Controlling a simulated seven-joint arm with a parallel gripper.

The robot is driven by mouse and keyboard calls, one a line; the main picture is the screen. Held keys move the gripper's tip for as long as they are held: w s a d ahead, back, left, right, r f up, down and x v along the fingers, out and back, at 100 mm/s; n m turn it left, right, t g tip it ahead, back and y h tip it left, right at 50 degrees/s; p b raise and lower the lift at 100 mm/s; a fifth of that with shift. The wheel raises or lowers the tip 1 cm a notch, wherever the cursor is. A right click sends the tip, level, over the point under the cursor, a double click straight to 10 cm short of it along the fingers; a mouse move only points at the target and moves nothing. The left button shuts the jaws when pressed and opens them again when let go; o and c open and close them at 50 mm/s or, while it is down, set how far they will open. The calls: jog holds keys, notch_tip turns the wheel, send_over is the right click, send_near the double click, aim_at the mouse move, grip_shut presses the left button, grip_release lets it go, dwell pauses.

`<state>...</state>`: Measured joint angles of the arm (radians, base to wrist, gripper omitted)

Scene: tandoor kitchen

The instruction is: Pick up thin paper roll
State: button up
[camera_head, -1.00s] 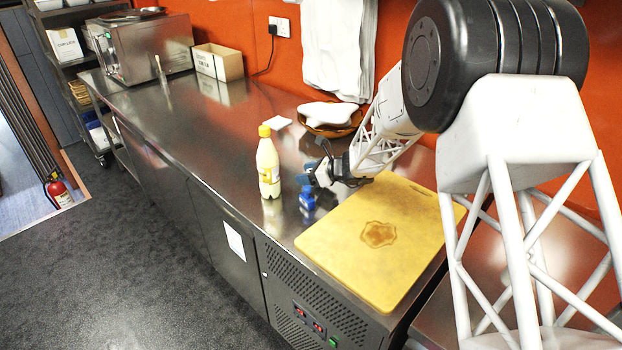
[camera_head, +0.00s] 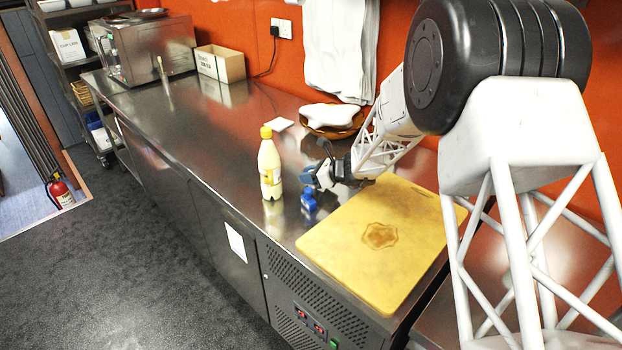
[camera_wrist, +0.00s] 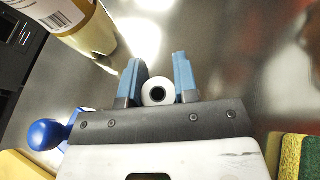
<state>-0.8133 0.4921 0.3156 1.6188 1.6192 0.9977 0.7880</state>
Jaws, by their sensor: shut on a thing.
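The thin paper roll (camera_wrist: 157,80) shows end-on in the wrist view, white with a dark hole in its core. It sits between the two blue fingers of my gripper (camera_wrist: 157,75), which is shut on it. In the head view my gripper (camera_head: 313,176) is low over the steel counter, just past the left edge of the yellow board. The roll is hard to make out there, and I cannot tell whether it touches the counter.
A yellow-capped bottle (camera_head: 270,168) stands left of my gripper. A small blue object (camera_head: 308,201) is close in front of it. The yellow cutting board (camera_head: 350,270) lies to the right, and a basket (camera_head: 345,133) behind. A sponge (camera_wrist: 291,158) shows in the wrist view. The counter's far left is clearer.

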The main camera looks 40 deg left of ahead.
notch_tip(320, 180, up, 10)
dwell(0.7)
